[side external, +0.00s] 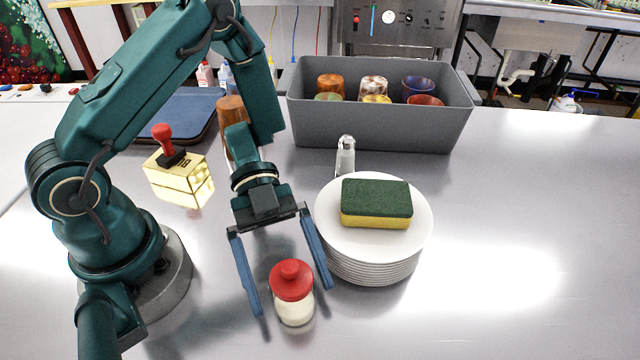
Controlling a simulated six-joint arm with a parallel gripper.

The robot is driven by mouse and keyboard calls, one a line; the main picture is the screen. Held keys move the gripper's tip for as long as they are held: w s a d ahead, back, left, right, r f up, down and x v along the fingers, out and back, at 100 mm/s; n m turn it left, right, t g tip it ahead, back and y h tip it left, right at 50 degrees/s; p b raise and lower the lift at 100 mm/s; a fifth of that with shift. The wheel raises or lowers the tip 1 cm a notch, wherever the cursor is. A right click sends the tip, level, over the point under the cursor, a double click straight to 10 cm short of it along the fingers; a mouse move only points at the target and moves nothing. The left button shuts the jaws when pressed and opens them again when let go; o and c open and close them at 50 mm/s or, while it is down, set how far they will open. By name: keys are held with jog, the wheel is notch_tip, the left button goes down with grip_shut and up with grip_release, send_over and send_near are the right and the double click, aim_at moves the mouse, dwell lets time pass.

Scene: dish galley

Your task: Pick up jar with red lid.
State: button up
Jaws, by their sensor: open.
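The jar with the red lid (292,287) stands upright on the metal counter, near the front middle of the side view. Its lid is red with a round knob, and its body is clear with pale contents. My gripper (290,300) is open, with its two blue fingers pointing down toward the counter. The jar shows between the fingers in the picture, closer to the right one. I see no clear contact, and I cannot tell the exact depth of the fingers relative to the jar.
A stack of white plates (340,248) with a green and yellow sponge (376,203) stands just right of my gripper. A salt shaker (345,157), a grey bin (385,128) of cups and a gold block (180,184) with a red-handled stamp (163,134) are behind. The counter's right side is clear.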

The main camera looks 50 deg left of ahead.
aim_at(301, 312)
jog(key=shift+x, duration=2.35)
jog(key=shift+w+r, duration=0.1)
jog(key=shift+r, duration=0.1)
grip_shut()
jog(key=shift+r, duration=0.15)
